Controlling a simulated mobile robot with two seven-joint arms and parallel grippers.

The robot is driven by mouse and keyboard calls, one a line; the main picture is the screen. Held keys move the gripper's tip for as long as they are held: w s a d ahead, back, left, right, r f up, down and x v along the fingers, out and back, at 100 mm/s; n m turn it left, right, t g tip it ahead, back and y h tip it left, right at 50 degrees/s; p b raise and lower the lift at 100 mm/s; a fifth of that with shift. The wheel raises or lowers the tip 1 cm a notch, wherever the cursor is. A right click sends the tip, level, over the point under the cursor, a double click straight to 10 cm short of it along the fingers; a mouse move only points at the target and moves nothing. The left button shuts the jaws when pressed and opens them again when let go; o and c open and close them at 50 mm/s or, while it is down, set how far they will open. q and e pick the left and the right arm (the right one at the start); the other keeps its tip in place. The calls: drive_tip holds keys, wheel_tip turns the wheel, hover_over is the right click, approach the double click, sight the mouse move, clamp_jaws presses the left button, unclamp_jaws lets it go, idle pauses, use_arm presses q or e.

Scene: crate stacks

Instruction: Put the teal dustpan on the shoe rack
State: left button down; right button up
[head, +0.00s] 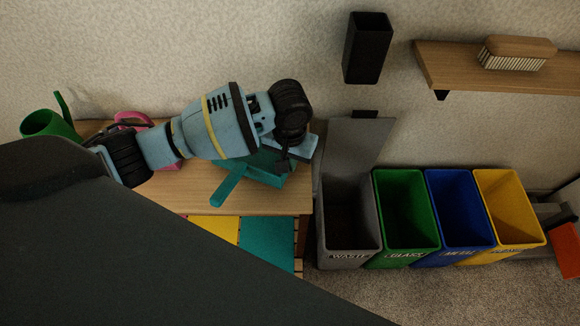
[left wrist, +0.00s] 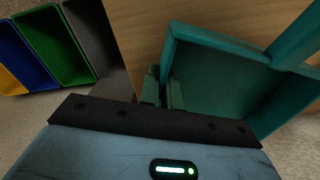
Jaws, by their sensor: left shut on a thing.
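The teal dustpan (head: 261,178) shows below my left gripper at the right end of a wooden top, its handle pointing to the lower left. My left gripper (head: 285,160) is shut on the dustpan's rim; its fingertips are mostly hidden in the head view. In the left wrist view the gripper's fingers (left wrist: 164,90) pinch the near left edge of the dustpan (left wrist: 215,75), with the handle at upper right. I cannot tell whether the dustpan touches the wood. No shoe rack is clearly recognizable. My right gripper is not in view.
The wooden top (head: 180,195) also bears a green watering can (head: 50,124) and a pink thing (head: 133,120). Grey (head: 350,245), green (head: 405,225), blue (head: 458,215) and yellow (head: 512,210) bins stand to its right. A wall shelf (head: 445,62) holds a brush (head: 516,50).

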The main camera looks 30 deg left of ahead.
use_arm(q)
wheel_tip(320, 180, down, 3)
drive_tip(key=shift+r, duration=0.15)
drive_tip(key=shift+d, duration=0.1)
drive_tip(key=c, duration=1.6)
unclamp_jaws()
wheel_tip(320, 180, up, 12)
drive_tip(key=shift+f+p, duration=0.15)
drive_tip(key=shift+p, duration=0.95)
drive_tip(key=shift+r, duration=0.2)
